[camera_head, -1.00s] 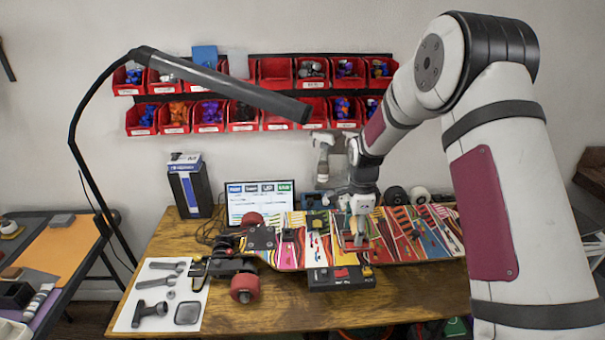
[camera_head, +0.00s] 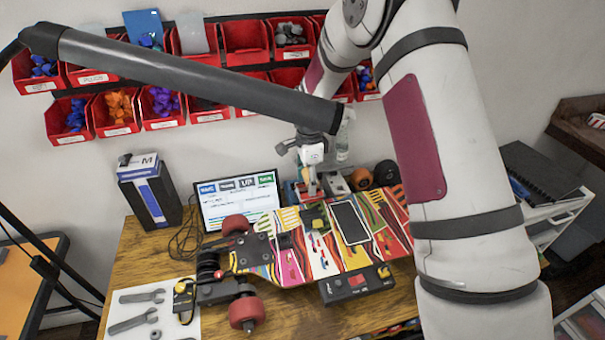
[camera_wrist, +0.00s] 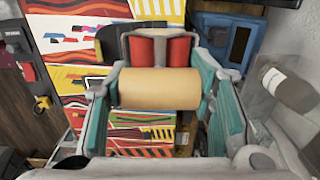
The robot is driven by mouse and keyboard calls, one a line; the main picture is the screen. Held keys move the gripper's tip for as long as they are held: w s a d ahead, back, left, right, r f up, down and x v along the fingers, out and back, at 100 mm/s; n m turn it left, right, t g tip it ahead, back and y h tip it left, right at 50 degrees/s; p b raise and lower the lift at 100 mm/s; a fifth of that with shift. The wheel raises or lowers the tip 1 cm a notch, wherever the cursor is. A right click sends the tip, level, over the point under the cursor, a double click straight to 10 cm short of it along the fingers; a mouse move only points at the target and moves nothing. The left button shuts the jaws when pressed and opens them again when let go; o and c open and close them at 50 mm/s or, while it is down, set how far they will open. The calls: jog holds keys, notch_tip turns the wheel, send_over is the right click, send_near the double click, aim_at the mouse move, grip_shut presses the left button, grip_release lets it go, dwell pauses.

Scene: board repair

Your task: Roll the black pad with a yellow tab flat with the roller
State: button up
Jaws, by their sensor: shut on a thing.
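My gripper (camera_head: 310,188) is at the back edge of the patterned skateboard deck (camera_head: 290,262). It is shut on the roller, a tan cylinder (camera_wrist: 160,88) with red parts behind it, held between teal fingers in the wrist view. Whether the roller touches anything is unclear. A black rectangle (camera_head: 350,222) with a pale rim lies flat on the deck, right of my gripper; I cannot make out a yellow tab on it. A dark piece with some yellow (camera_head: 313,211) lies just in front of my gripper, too small to identify surely.
A black box (camera_head: 357,284) with a red button sits at the deck's front edge. Red wheels (camera_head: 246,312) are at the left. A screen (camera_head: 236,200) and a lamp arm (camera_head: 190,75) stand behind and above. Dark and orange wheels (camera_head: 374,176) stand at the back right.

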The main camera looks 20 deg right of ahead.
jog(key=shift+f+b, duration=0.3)
jog(key=shift+f, duration=2.45)
